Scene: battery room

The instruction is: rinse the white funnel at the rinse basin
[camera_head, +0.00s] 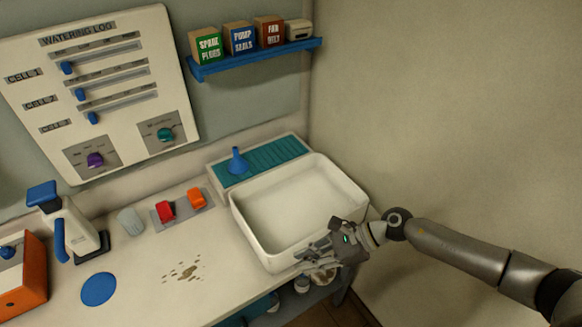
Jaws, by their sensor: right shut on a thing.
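The rinse basin (243,221) is a deep white rectangular tub at the back right of the counter, and looks empty. My right gripper (308,259) is at its front right corner, by the rim, with the arm coming in from the right. It is shut on a small pale thing (322,274), mostly hidden by the fingers; I cannot tell its shape or whether it is the white funnel. No white funnel shows clearly elsewhere. My left gripper is out of view.
Red and orange switches (165,211) sit on a grey plate left of the basin, beside a whitish ribbed cup (130,222). A brown spill (183,271) and blue disc (98,289) mark the front counter.

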